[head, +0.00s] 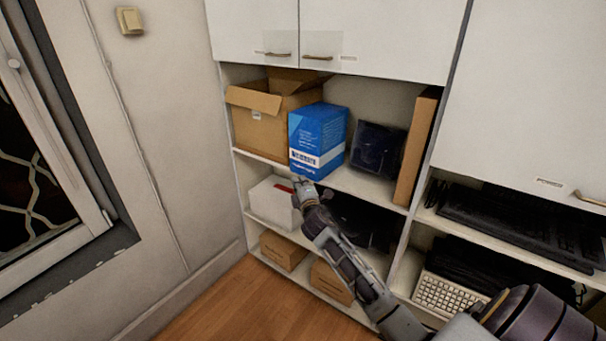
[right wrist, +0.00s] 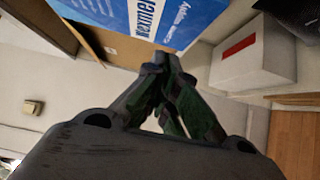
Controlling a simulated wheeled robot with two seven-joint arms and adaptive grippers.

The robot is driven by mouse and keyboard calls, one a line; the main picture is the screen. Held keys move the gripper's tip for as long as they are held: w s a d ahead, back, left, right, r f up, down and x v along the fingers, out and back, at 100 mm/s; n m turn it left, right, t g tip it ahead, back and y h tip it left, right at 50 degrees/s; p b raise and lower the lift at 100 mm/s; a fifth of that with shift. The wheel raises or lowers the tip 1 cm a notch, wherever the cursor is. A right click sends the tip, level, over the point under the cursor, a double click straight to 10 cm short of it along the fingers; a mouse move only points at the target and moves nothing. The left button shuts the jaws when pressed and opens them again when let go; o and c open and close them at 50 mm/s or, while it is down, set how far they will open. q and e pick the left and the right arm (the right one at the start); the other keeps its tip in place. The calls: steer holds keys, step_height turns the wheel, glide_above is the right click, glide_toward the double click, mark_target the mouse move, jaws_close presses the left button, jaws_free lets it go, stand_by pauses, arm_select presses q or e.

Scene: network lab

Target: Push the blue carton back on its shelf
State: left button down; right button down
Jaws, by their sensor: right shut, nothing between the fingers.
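The blue carton (head: 318,140) stands upright on the upper open shelf (head: 363,185), between an open brown box and a dark item. Its front lower edge reaches the shelf's front edge. My right gripper (head: 299,182) is shut and empty, just below and in front of the carton's lower left corner. In the right wrist view the carton (right wrist: 150,18) fills the top, and the shut fingertips (right wrist: 160,62) are close to it. I cannot tell whether they touch it. My left gripper is not in view.
An open brown box (head: 262,122) stands left of the carton. A dark wrapped item (head: 378,150) and a tall brown board (head: 416,148) are to its right. A white box (head: 272,203) sits on the shelf below. Cabinet doors (head: 385,38) hang above. The wooden floor (head: 235,305) is clear.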

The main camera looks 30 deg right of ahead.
mark_target(311, 165)
steer(key=shift+w+d, duration=2.3)
steer(key=shift+w, duration=0.15)
steer(key=shift+d, duration=0.15)
steer(key=w+d, duration=0.1)
steer(key=d, duration=0.1)
steer(key=w+d, duration=0.2)
steer(key=d, duration=0.1)
steer(key=shift+d, duration=0.3)
steer(key=shift+w+d, duration=0.25)
steer(key=shift+d, duration=0.35)
